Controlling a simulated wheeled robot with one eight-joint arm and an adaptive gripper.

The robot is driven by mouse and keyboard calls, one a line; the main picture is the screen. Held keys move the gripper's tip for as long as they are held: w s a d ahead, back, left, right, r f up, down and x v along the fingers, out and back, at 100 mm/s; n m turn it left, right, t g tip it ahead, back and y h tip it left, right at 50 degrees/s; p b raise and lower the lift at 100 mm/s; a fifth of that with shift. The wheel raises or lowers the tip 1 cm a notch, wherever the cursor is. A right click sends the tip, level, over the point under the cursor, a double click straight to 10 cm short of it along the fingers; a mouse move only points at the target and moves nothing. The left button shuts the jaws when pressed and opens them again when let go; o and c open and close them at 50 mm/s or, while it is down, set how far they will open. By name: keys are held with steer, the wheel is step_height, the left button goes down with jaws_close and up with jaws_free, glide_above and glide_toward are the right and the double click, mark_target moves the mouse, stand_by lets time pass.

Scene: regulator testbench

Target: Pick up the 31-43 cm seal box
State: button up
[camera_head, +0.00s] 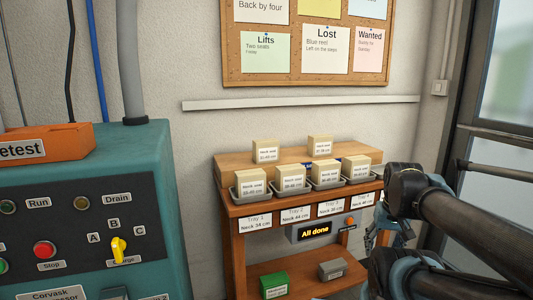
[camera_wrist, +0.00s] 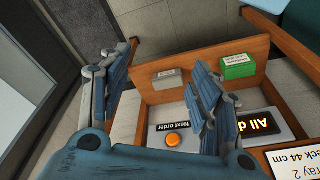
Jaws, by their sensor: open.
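Several cream seal boxes stand on the wooden bench. Two sit at the back of its top, a left one (camera_head: 266,150) and a right one (camera_head: 320,147). The others sit in grey trays along the front: first (camera_head: 250,182), second (camera_head: 291,178), third (camera_head: 326,173), fourth (camera_head: 356,166). Their size labels are too small to tell surely which reads 31-43 cm. My gripper (camera_wrist: 165,58) is open and empty, its blue fingers apart. In the head view it is partly hidden by my arm, at the bench's right end. No seal box shows in the wrist view.
The bench (camera_head: 239,246) has a lower shelf with a green box (camera_head: 274,286) and a grey box (camera_head: 332,269). A sign (camera_head: 314,231) reads "All done" beside an orange button (camera_wrist: 173,140). A teal machine (camera_head: 155,190) stands left.

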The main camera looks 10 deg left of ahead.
steer(key=w+a+r+m+y, duration=0.1)
steer(key=w+a+r+m, duration=0.2)
steer(key=r, duration=0.4)
steer(key=w+a+r, duration=0.3)
steer(key=w+r, duration=0.2)
steer(key=r, duration=0.1)
step_height(320, 180, up, 25)
steer(key=m+g+y, duration=0.3)
steer(key=m+g, duration=0.2)
steer(key=m, duration=0.4)
glide_above(267, 140)
steer(key=w+d, duration=0.3)
steer(key=d, duration=0.2)
steer(key=x, duration=1.1)
steer(key=shift+w+f, duration=0.2)
steer(key=shift+w, duration=0.05)
steer(key=shift+x, duration=2.65)
steer(key=shift+d, duration=0.1)
steer(key=c, duration=1.2)
